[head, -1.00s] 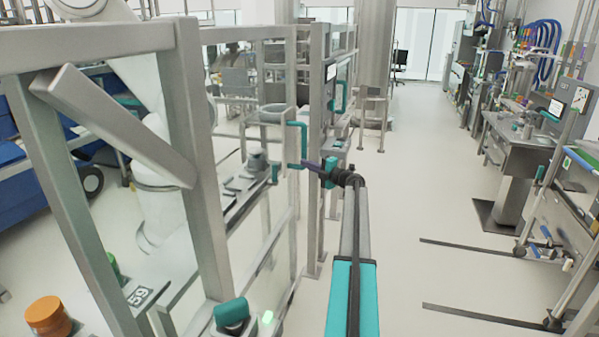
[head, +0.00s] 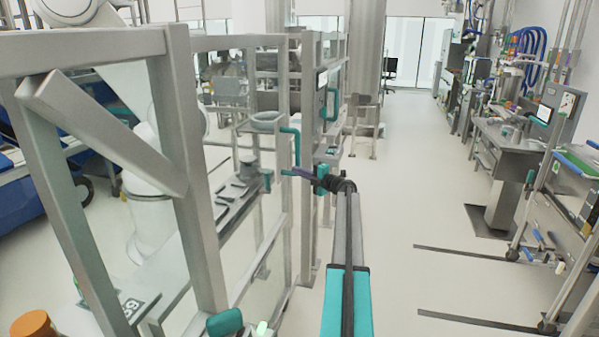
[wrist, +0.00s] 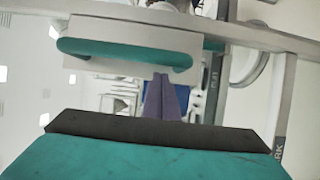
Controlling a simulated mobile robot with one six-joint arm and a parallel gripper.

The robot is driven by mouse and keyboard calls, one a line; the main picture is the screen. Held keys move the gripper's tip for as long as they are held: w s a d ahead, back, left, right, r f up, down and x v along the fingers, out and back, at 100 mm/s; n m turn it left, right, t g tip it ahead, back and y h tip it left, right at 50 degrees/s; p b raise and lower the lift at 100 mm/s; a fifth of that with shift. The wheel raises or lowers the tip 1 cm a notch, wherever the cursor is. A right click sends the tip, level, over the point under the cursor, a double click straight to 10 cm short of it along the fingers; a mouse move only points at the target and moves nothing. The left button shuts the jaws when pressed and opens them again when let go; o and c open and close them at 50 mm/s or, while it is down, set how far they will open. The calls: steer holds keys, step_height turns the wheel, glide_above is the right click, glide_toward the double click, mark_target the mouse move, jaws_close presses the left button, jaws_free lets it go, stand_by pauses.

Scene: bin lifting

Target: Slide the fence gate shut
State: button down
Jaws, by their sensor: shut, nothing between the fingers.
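The fence gate (head: 281,110) is a grey metal frame in the middle of the head view. A teal bracket-shaped handle (head: 297,145) is fixed to it. My gripper (head: 285,172) reaches from the lower right, and its purple fingers lie close to the lower end of this handle. In the wrist view the fingers (wrist: 165,98) are together and empty, below the teal handle (wrist: 125,58) in the picture. The handle is not between them. I cannot tell whether the fingers touch the handle or gate.
Grey fence posts (head: 185,170) with a slanted bar stand at near left. Another teal handle (head: 334,104) sits on a panel farther back. A workbench (head: 510,145) and carts line the right. Open floor (head: 410,190) lies between the fence and bench.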

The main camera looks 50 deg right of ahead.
steer(key=s+a+b, duration=0.1)
steer(key=s+a, duration=0.1)
steer(key=s, duration=0.9)
steer(key=shift+a+b, duration=0.4)
steer(key=shift+f, duration=0.1)
